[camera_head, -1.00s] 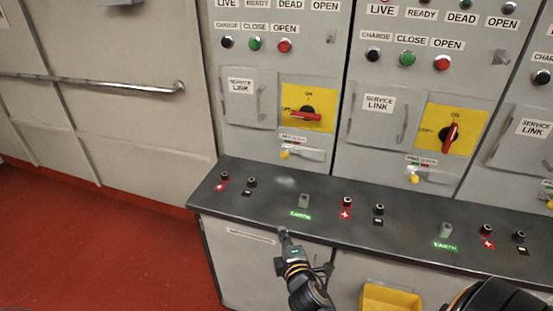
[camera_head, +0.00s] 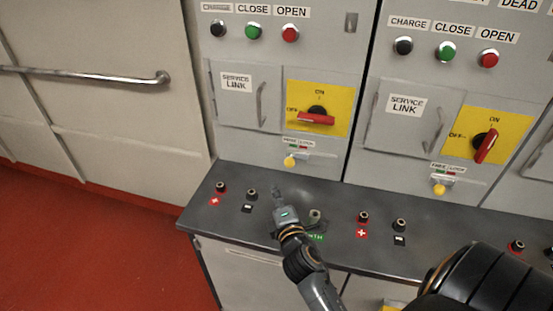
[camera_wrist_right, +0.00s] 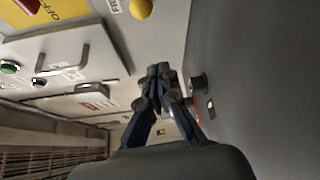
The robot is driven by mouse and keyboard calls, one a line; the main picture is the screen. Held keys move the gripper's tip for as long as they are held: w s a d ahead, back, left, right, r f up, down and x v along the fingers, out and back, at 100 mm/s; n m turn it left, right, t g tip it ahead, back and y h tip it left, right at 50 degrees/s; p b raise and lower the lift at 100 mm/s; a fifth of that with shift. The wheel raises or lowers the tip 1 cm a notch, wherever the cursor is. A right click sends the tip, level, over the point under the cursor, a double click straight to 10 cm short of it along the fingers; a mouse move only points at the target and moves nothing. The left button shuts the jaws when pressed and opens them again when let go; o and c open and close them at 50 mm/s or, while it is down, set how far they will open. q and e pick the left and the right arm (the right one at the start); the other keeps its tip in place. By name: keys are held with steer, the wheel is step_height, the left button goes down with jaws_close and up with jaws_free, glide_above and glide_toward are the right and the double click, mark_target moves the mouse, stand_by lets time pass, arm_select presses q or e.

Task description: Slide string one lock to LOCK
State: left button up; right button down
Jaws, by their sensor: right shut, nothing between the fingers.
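The string one lock (camera_head: 290,160) is a yellow knob on a small plate under the left cabinet's yellow switch panel. The knob sits toward the left of its plate, below the FREE side of the FREE/LOCK label (camera_head: 298,144). The yellow knob also shows at the top of the right wrist view (camera_wrist_right: 141,9). My right gripper (camera_head: 277,190) is shut and empty, over the dark ledge, below and slightly left of the knob and apart from it. Its closed fingers show in the wrist view (camera_wrist_right: 158,72). My left gripper is not in view.
The dark ledge (camera_head: 190,215) carries red and black terminals (camera_head: 221,188) left of my gripper and an earth post (camera_head: 315,215) right of it. Above are the red rotary switch (camera_head: 316,118) and service link door handle (camera_head: 261,104). A second cabinet has its own yellow knob (camera_head: 439,188).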

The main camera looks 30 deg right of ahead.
mark_target(290, 160)
steer(key=shift+s, duration=0.1)
steer(key=shift+s+a+r, duration=0.1)
steer(key=shift+s+r, duration=0.15)
steer(key=shift+s, duration=0.05)
steer(key=shift+s+a+r, duration=0.15)
steer(key=shift+s, duration=0.1)
steer(key=shift+w, duration=0.3)
steer(key=p+x, duration=0.1)
steer(key=x, duration=0.9)
steer(key=shift+s+p, duration=0.1)
steer(key=shift+p, duration=0.25)
steer(key=s+d+p, duration=0.2)
steer(key=shift+d+r, duration=0.3)
steer(key=shift+d, duration=0.05)
steer(key=shift+s+d, duration=0.25)
steer(key=shift+s, duration=0.05)
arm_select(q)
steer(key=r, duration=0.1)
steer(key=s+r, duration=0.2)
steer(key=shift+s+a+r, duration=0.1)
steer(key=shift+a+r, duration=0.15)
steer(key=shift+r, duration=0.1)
arm_select(e)
steer(key=shift+w, duration=0.1)
